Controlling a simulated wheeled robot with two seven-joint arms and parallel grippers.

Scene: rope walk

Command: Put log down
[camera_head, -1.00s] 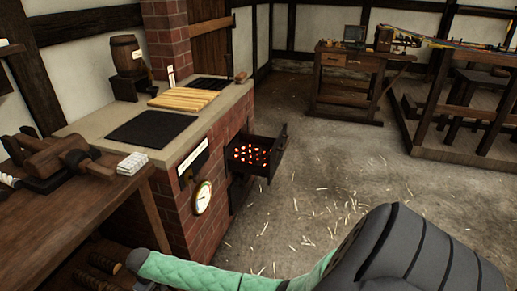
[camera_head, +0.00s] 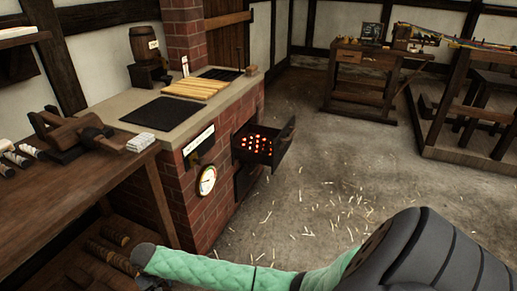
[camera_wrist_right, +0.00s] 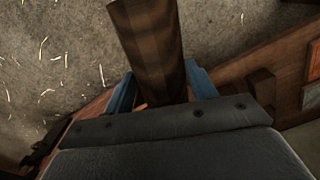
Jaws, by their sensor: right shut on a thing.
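In the right wrist view a log (camera_wrist_right: 150,40), brown with darker bands, sits between the blue fingers of my right gripper (camera_wrist_right: 161,88). The gripper is shut on it, and the log's far end runs out of the top of the picture. Below the log are straw-strewn floor and brown woodwork; I cannot tell whether the log touches anything. In the head view my green-sleeved right arm reaches left towards the lower shelf under the bench, where several logs (camera_head: 104,252) lie. My left gripper is not in view.
A wooden bench (camera_head: 60,200) stands at the left above the shelf. Next to it is a brick stove (camera_head: 222,185) with a gauge (camera_head: 207,180) and an open drawer of glowing coals (camera_head: 280,148). The floor (camera_head: 330,150) to the right is open, with scattered straw.

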